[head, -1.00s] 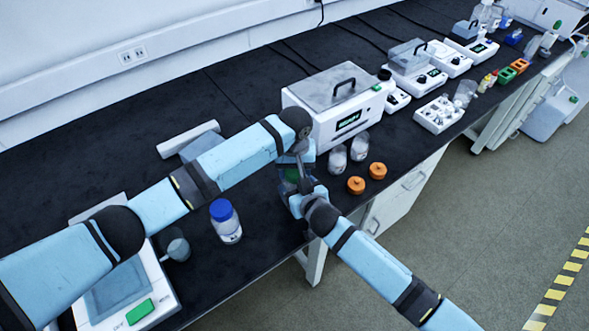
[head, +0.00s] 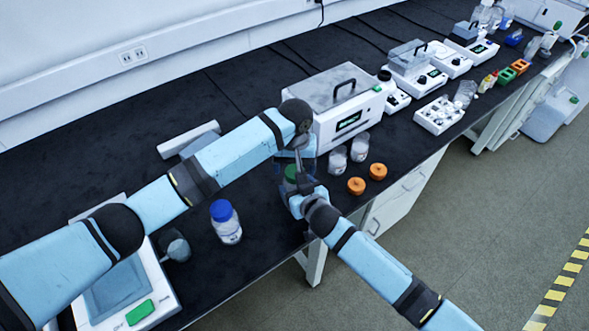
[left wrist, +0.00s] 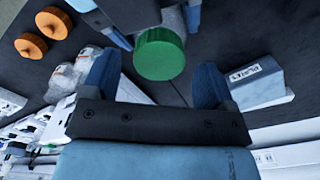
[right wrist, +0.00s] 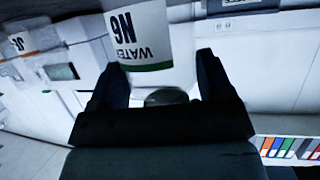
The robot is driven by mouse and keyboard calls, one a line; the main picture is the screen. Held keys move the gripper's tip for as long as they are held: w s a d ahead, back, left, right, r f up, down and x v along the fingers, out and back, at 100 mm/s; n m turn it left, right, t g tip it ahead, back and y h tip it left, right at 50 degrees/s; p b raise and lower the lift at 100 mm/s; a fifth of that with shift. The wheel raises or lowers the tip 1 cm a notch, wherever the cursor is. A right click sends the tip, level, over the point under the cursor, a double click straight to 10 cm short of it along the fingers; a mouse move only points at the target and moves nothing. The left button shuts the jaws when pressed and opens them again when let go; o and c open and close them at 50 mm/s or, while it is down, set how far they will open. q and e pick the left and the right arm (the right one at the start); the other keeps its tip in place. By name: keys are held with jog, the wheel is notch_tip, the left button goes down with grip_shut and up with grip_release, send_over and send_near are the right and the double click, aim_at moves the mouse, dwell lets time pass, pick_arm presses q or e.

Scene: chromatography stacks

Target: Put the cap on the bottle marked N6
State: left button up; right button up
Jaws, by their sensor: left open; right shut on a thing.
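The bottle marked N6 (right wrist: 140,35) shows upside down in the right wrist view, with a white label reading WATER and a green band. My right gripper (right wrist: 160,68) is shut on it and also shows in the head view (head: 301,192). The green cap (left wrist: 160,54) sits at the bottle's top in the left wrist view; I cannot tell whether it is fully seated. In the head view the cap (head: 290,172) is partly hidden by my grippers. My left gripper (left wrist: 156,68) is open, its fingers apart on either side of the cap and clear of it.
A blue-capped bottle (head: 226,222) stands at left, near a balance (head: 165,285) and a small beaker (head: 175,246).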

pick_arm(q)
notch_tip(320, 180, up, 2)
jog(key=shift+r, duration=0.2)
jog(key=shift+o, duration=0.3)
jog(key=o, duration=0.3)
jog(key=shift+o, duration=0.2)
notch_tip(320, 180, up, 12)
pick_arm(e)
jog(key=o, duration=1.7)
jog(key=shift+o, duration=0.2)
jog(key=v, duration=1.3)
jog(key=shift+s+d+r, duration=0.2)
jog(key=shift+s+r, duration=0.05)
